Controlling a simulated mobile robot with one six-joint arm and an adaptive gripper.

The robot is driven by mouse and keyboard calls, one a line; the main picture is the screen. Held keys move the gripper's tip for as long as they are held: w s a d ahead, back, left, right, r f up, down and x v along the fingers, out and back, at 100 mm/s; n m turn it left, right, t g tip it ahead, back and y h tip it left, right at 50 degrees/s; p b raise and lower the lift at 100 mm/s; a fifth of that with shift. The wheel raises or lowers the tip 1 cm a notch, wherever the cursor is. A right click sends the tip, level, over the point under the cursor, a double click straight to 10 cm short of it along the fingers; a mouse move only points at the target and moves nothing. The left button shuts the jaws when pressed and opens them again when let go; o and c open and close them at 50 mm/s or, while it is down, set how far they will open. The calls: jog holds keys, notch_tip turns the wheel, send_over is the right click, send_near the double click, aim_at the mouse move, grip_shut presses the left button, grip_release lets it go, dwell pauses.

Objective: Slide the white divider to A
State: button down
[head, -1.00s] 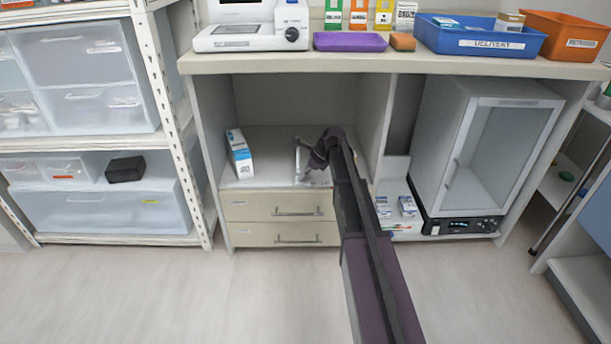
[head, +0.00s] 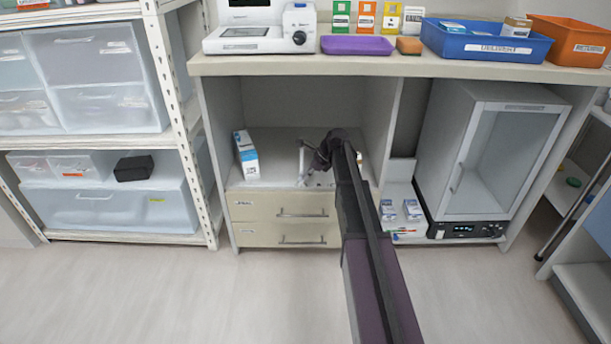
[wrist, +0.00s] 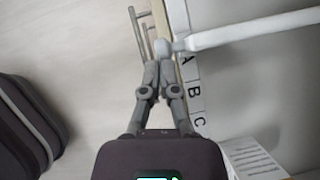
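In the wrist view the white divider (wrist: 255,30) is a pale bar running to the right edge. A rounded light grey knob (wrist: 162,47) sits at its near end. The label strip (wrist: 190,90) reads A, B, C, and the divider's near end lies beside A, just past the letter. My gripper (wrist: 161,66) has its fingertips close together, right at the knob on the B side. They look shut; contact is hard to tell. In the head view my gripper (head: 318,168) is at the shelf front, beside the pale upright end of the divider (head: 302,160), partly hiding the shelf.
A blue-and-white box (head: 246,154) stands on the shelf left of the divider. Below are two drawers with bar handles (head: 302,214). A glass-door cabinet (head: 490,155) and small boxes (head: 413,209) are to the right. The countertop (head: 380,66) overhangs the shelf.

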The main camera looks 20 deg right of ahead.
jog(key=d+p+v, duration=0.1)
jog(key=p+v, duration=0.9)
jog(key=v, duration=0.3)
jog(key=shift+s+f, duration=0.3)
jog(key=shift+f, duration=0.05)
jog(key=shift+d, duration=0.1)
dwell(0.3)
jog(key=s+a+f+n+g+h, duration=0.1)
jog(key=s+a+n+g+h, duration=0.15)
jog(key=s+a+n, duration=0.85)
jog(key=s+a+f+n+g+h, duration=0.1)
jog(key=s+a+f+n+h, duration=0.15)
jog(key=s+a+n, duration=0.8)
jog(key=s+d+r+n+p, duration=0.1)
jog(key=s+r+p, duration=0.1)
jog(key=r+p, duration=1.6)
jog(key=s+d+r+n+p, duration=0.1)
jog(key=s+d+r+p, duration=0.1)
jog(key=r+p, duration=1.7)
jog(key=shift+s+d+r+h, duration=0.3)
jog(key=shift+s+r, duration=0.05)
jog(key=shift+s, duration=0.2)
